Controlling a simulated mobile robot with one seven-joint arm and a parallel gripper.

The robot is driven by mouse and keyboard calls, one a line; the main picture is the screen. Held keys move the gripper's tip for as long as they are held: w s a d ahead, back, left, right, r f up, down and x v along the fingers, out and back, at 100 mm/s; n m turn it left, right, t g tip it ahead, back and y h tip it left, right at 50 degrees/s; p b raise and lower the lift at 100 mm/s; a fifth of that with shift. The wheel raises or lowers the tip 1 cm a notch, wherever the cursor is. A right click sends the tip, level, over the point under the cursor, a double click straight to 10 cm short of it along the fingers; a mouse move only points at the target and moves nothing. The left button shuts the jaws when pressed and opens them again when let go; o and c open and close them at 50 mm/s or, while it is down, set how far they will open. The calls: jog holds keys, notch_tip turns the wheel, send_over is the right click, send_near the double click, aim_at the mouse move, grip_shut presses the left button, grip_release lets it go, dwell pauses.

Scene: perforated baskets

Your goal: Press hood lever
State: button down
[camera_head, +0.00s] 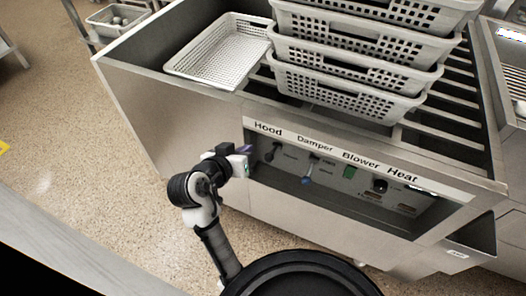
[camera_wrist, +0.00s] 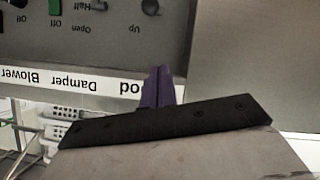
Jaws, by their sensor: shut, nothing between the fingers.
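The hood lever (camera_head: 271,153) is a dark lever in the recessed control panel, below the "Hood" label at the panel's left end. In the wrist view, which sees the panel upside down, a dark round knob (camera_wrist: 150,7) near the "Up" mark appears to be this lever. My gripper (camera_head: 245,148) is at the panel's left edge, just left of the lever and apart from it. Its purple fingers are together and empty, and they also show in the wrist view (camera_wrist: 158,86), overlapping the "Hood" label.
The damper lever (camera_head: 307,180) with a blue tip, the green blower switch (camera_head: 350,172) and the heat knob (camera_head: 380,186) sit to the right. Stacked perforated baskets (camera_head: 345,90) and a shallow basket (camera_head: 222,55) stand on top. The label strip (camera_head: 330,150) overhangs the recess.

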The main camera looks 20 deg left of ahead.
send_over(273, 152)
jog(key=s+a, duration=0.3)
notch_tip(273, 152, down, 4)
jog(key=f, duration=0.1)
jog(key=d+f, duration=0.1)
jog(key=s+f, duration=0.1)
jog(key=f, duration=0.1)
jog(key=shift+s+d, duration=0.1)
jog(key=shift+d, duration=0.15)
jog(key=shift+s+f+t+b, duration=0.15)
jog(key=shift+f+t+b, duration=0.1)
jog(key=shift+t+b, duration=0.2)
